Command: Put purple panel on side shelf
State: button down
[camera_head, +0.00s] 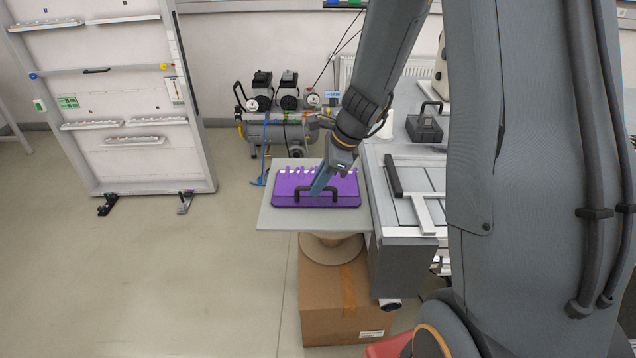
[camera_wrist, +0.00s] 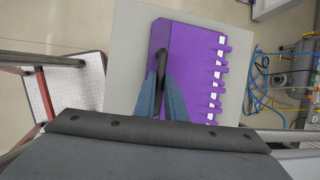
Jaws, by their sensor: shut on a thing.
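The purple panel (camera_head: 345,188) lies flat on a grey side shelf (camera_head: 277,216) in the head view. It has a black handle (camera_head: 300,193) and a row of pegs with white tips along its far edge. The panel (camera_wrist: 193,50) and its handle (camera_wrist: 163,58) also show in the wrist view, with the shelf (camera_wrist: 128,60) around it. My gripper (camera_head: 318,189) comes down from above onto the panel, with its fingers (camera_wrist: 163,90) closed around the handle. Part of the handle is hidden between the fingers.
A workbench (camera_head: 405,230) with a metal frame adjoins the shelf on the right. A cardboard box (camera_head: 335,310) stands below the shelf. A compressor (camera_head: 275,130) with blue hoses is behind it. A white rack board (camera_head: 110,100) stands at the left. The floor between is clear.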

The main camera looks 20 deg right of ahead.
jog(key=c, duration=1.8)
grip_release()
jog(key=b+v, duration=0.1)
jog(key=v, duration=1.1)
jog(key=s+a+f+n+h, duration=0.1)
jog(key=s+f+n, duration=0.1)
jog(key=s+n, duration=0.2)
jog(key=s+a+f+n+h, duration=0.1)
jog(key=s+n, duration=0.4)
jog(key=n, duration=0.5)
jog(key=s+a+f+n+h, duration=0.1)
jog(key=s+a+f+n, duration=0.1)
jog(key=s+n, duration=0.3)
jog(key=shift+s+f+n+g+h, duration=0.2)
jog(key=shift+f+n+g+h, duration=0.2)
jog(key=shift+f+n, duration=0.55)
jog(key=shift+r+n, duration=0.25)
